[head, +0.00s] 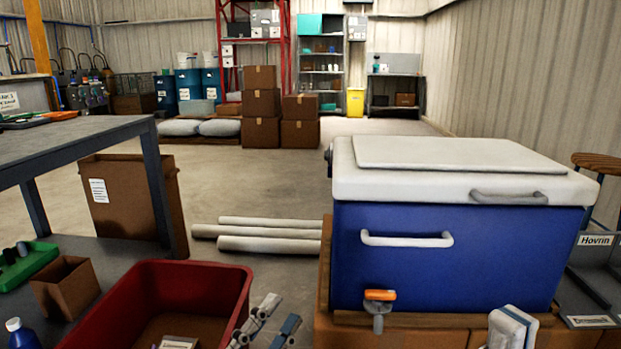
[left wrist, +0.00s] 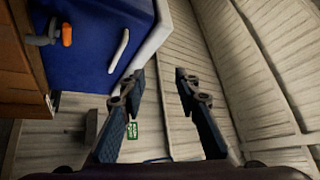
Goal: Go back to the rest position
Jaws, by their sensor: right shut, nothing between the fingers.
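My left gripper (head: 280,311) is at the bottom centre of the head view, between the red bin and the cooler. Its two fingers are apart. In the left wrist view my left gripper (left wrist: 157,80) is open, with nothing between the fingers. My right gripper (head: 512,325) is at the bottom right of the head view, in front of the cooler. It is shut and empty; most of the right arm is out of frame.
A blue cooler (head: 455,255) with a white lid and orange tap stands on brown boxes; it also shows in the left wrist view (left wrist: 90,40). A red bin (head: 90,325) is at lower left, near a grey table (head: 75,138). Pale rolls (head: 265,244) lie on open floor.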

